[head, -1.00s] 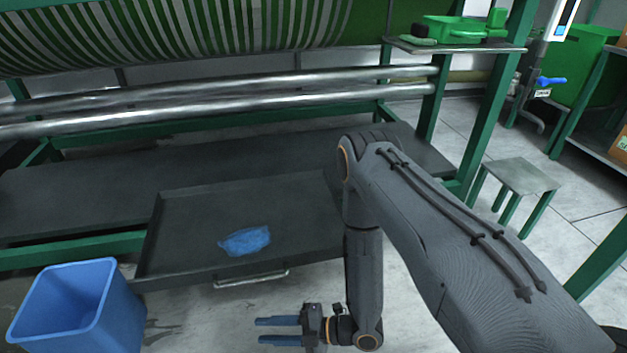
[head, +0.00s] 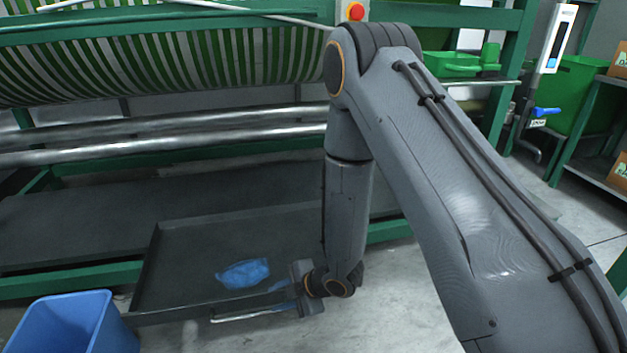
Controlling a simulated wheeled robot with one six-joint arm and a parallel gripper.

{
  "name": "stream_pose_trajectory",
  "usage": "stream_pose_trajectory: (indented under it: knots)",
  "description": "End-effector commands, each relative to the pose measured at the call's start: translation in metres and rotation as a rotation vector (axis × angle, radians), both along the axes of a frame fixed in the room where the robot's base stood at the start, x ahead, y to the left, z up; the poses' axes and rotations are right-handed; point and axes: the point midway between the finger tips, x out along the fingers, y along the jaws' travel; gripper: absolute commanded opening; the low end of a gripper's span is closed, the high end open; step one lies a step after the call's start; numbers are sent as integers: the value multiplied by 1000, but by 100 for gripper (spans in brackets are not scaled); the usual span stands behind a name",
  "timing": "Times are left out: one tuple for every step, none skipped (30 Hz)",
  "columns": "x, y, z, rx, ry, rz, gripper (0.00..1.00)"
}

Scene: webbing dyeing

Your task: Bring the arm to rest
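My arm reaches in from the lower right, bends at an elbow high in the view and hangs down to my gripper (head: 280,296). My gripper points left, over the front right part of the dark pull-out tray (head: 190,245), near its handle. Its two blue fingers are small here but look apart, with nothing visible between them. A crumpled blue cloth-like piece (head: 243,273) lies on the tray just left of the fingers. My upper arm hides part of the machine frame behind it.
A blue bin (head: 62,325) stands on the floor at lower left. The green-framed machine with metal rollers (head: 200,143) spans the back. A red button (head: 355,11) shows near my elbow. Shelves with boxes (head: 618,117) are at right. Bare floor lies below the tray.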

Motion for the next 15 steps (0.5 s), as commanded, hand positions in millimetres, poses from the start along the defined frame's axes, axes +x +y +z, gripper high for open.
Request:
stream_pose_trajectory:
  knots:
    - [9,-4,18,-31,13,-53,31]
    - [13,-8,27,-49,26,-89,31]
    - [16,-13,37,-74,45,-138,31]
    - [18,-17,46,-91,59,-174,31]
    - [20,-21,55,-106,73,-213,31]
    - [21,-26,67,-127,94,-265,31]
    - [22,-31,76,-139,108,-306,31]
    - [21,-35,85,-151,124,-345,31]
    - [20,-40,97,-166,146,-399,31]
    - [18,-45,106,-175,161,-440,31]
    - [16,-49,115,-185,178,-481,31]
    - [12,-55,127,-195,202,-537,31]
    - [8,-59,136,-202,219,-577,31]
    - [4,-63,145,-208,238,-619,31]
    - [-2,-68,157,-214,263,-675,31]
